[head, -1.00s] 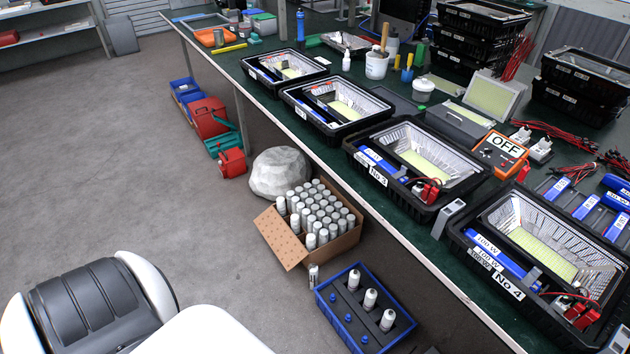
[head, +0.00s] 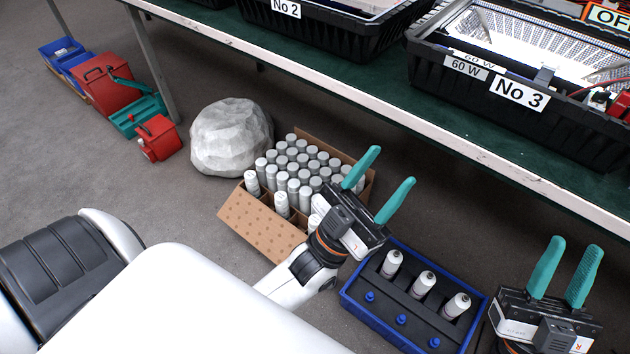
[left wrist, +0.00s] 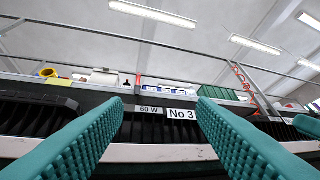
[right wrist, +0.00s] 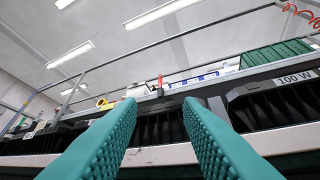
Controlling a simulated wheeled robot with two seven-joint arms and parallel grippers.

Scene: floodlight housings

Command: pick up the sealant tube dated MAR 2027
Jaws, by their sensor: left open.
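White sealant tubes with grey caps stand in rows in an open cardboard carton (head: 262,226) on the floor. Three more white tubes (head: 424,284) stand in a black insert in a blue crate (head: 364,318), right of the carton. No date is readable on any tube. My left gripper (head: 392,168) is open and empty, above the gap between carton and crate, and hides part of the carton's right side. My right gripper (head: 574,246) is open and empty, right of the crate. Both wrist views look up past the bench, with nothing between the teal fingers.
The bench edge (head: 430,135) runs above and behind the carton and crate, with black housings No 2 and No 3 (head: 500,100) on it. A grey rock (head: 231,137) sits left of the carton. Red and teal boxes (head: 140,112) stand farther left.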

